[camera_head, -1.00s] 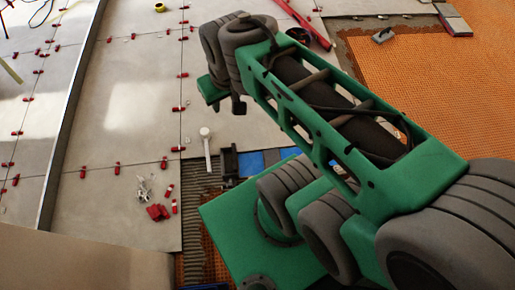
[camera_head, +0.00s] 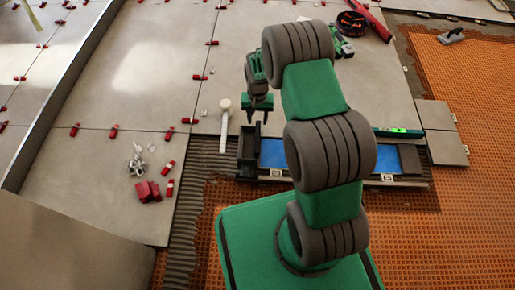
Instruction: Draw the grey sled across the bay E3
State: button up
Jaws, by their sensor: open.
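My gripper (camera_head: 258,115) hangs fingers down, open and empty, over the large grey tiles. Below it stands a dark grey upright piece (camera_head: 249,148) at the left end of a long dark tray with a blue floor (camera_head: 272,153). This dark piece may be the grey sled; I cannot be sure. The fingertips look above it and apart from it. My arm hides the middle of the tray. A strip of grey combed mortar (camera_head: 187,215) runs at the left, beside the orange matting. No marking reading E3 is legible.
A white-headed mallet (camera_head: 224,122) lies left of the tray. Red wedges (camera_head: 147,192) and clips lie on the left tiles. A green level (camera_head: 398,131) is behind the tray's right part. Loose grey tiles (camera_head: 442,147) and a trowel (camera_head: 452,37) are at right.

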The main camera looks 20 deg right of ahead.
aim_at(258, 136)
notch_tip(258, 136, down, 12)
jog(key=b, duration=0.4)
jog(key=shift+r, duration=0.2)
jog(key=shift+c, duration=0.3)
grip_shut()
dwell(0.7)
